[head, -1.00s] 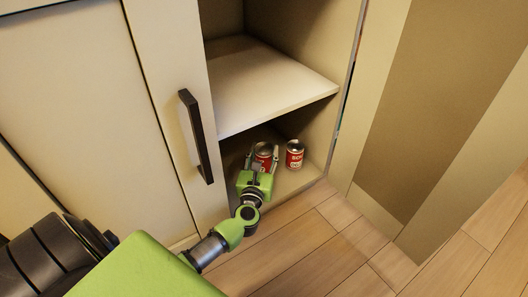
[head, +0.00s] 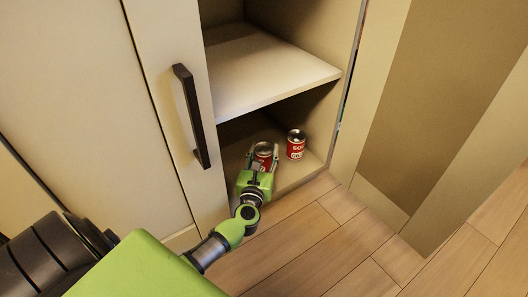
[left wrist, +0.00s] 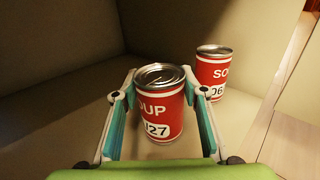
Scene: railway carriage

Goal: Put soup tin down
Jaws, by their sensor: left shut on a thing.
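A red soup tin (head: 263,152) with a silver lid is between the fingers of my left gripper (head: 262,158), inside the lower compartment of the cupboard. In the left wrist view the same soup tin (left wrist: 160,105) reads "OUP" and "27", and stands upright. My left gripper (left wrist: 162,110) is shut on it, one finger on each side. I cannot tell whether its base touches the compartment floor. A second red soup tin (head: 296,145) stands upright to the right; it also shows in the left wrist view (left wrist: 212,73), apart from the held one. My right gripper is not in view.
The cupboard shelf (head: 270,75) lies above the tins. A closed door with a dark handle (head: 192,115) is left of the opening. The compartment floor (left wrist: 50,125) is bare to the left. Wooden floor (head: 320,230) lies in front.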

